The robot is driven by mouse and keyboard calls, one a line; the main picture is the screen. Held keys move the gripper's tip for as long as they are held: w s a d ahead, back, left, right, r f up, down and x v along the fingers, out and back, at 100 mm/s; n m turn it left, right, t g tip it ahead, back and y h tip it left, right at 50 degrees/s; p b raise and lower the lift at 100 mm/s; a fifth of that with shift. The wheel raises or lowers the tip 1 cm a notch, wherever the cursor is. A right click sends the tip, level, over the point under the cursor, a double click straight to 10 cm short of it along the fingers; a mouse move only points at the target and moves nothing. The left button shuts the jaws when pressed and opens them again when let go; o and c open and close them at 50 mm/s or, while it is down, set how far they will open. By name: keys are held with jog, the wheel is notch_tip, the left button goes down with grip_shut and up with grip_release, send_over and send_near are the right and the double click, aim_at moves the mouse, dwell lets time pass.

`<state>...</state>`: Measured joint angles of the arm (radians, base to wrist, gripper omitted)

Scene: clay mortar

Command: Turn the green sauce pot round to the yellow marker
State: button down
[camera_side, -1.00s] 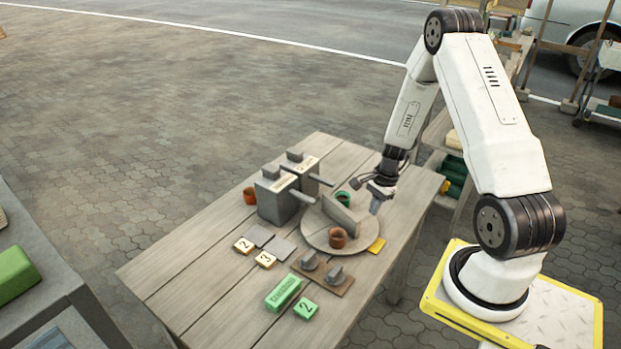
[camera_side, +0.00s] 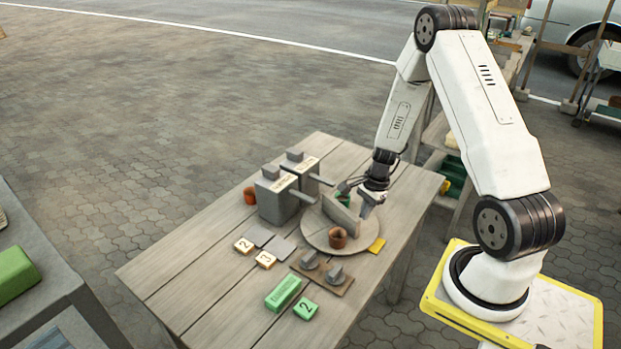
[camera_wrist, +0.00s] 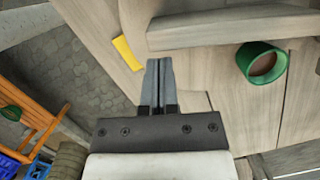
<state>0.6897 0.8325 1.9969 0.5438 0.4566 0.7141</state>
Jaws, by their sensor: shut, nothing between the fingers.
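The green sauce pot (camera_side: 344,198) stands on the round wooden turntable (camera_side: 313,236), behind an upright divider (camera_side: 341,214) and partly hidden in the side view. The wrist view shows the green pot (camera_wrist: 262,62) to the right, with the divider (camera_wrist: 230,29) above it. A brown pot (camera_side: 337,240) stands on the near side of the divider. The yellow marker (camera_side: 377,245) lies flat beside the turntable's right edge; it also shows in the wrist view (camera_wrist: 127,52). My gripper (camera_side: 364,212) is shut and empty, low near the divider's right end. Its fingertips (camera_wrist: 158,64) are apart from the green pot.
Two grey boxes with levers (camera_side: 278,197) stand left of the turntable, and an orange pot (camera_side: 250,195) beyond them. The table's near left is clear.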

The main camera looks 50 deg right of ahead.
jog(key=shift+a+m, duration=0.2)
jog(key=shift+m, duration=0.45)
jog(key=shift+a+m, duration=0.2)
jog(key=shift+m, duration=0.45)
